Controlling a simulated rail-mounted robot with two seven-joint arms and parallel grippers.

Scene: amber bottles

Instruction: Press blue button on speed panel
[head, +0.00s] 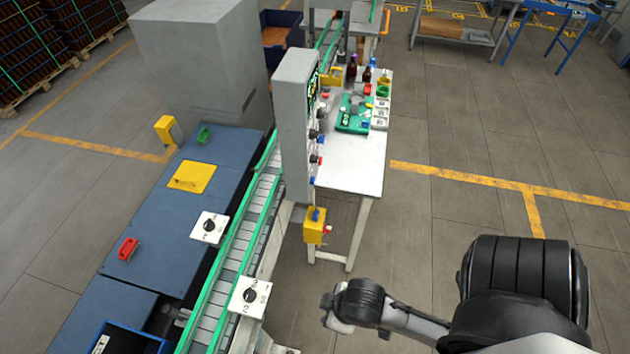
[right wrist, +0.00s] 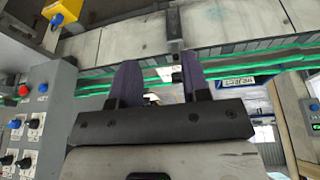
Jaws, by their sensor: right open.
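A tall grey control panel (head: 291,110) stands beside the conveyor, with a column of small buttons and knobs on its right face. A blue button (head: 312,181) shows low on that face. The panel also shows at the left of the right wrist view (right wrist: 42,135), with a red button (right wrist: 23,90), a blue button (right wrist: 43,87) and several black knobs. I cannot read which panel is the speed panel. My right gripper (right wrist: 157,75) is open and empty, its two dark fingers apart. In the head view my right arm's end is right of the conveyor, apart from the panel. My left gripper is not in view.
A yellow box (head: 314,230) with blue and red parts hangs below the panel. Two white dial plates (head: 209,228) (head: 251,296) sit along the green-railed conveyor (head: 238,250). A white table (head: 352,165) with bottles stands behind.

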